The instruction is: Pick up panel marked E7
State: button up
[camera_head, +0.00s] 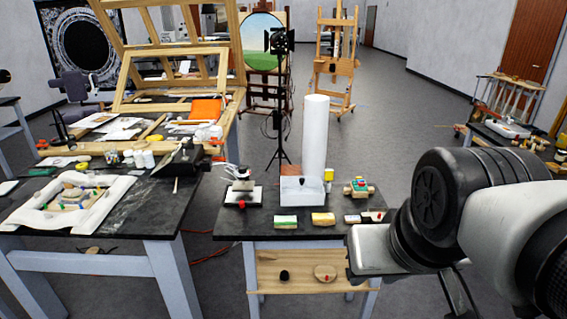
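No marking E7 can be read in the head view, so I cannot tell which piece is the panel. Several small pieces lie along the front of the middle dark table (260,228): a green and white piece (286,222), a yellow-gold piece (323,219), and a small reddish piece (374,215) close to my arm. On the left table, a white padded tray (95,208) holds several small fragments (72,196). My arm fills the lower right and covers the right end of the middle table. My gripper's fingers do not show.
A tall white cylinder (314,135) stands on the middle table behind a white block (302,190). A small dark-based stand (243,188) and a green-red object (359,187) flank them. A lower wooden shelf (300,268) holds two round items. Open floor (400,120) lies behind.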

aim_at(318, 219)
jog(key=i+l+u, duration=0.15)
jog(key=i, duration=0.25)
jog(key=i+l+u, duration=0.2)
jog(key=i, duration=0.15)
jog(key=i+l+u, duration=0.15)
jog(key=i, duration=0.25)
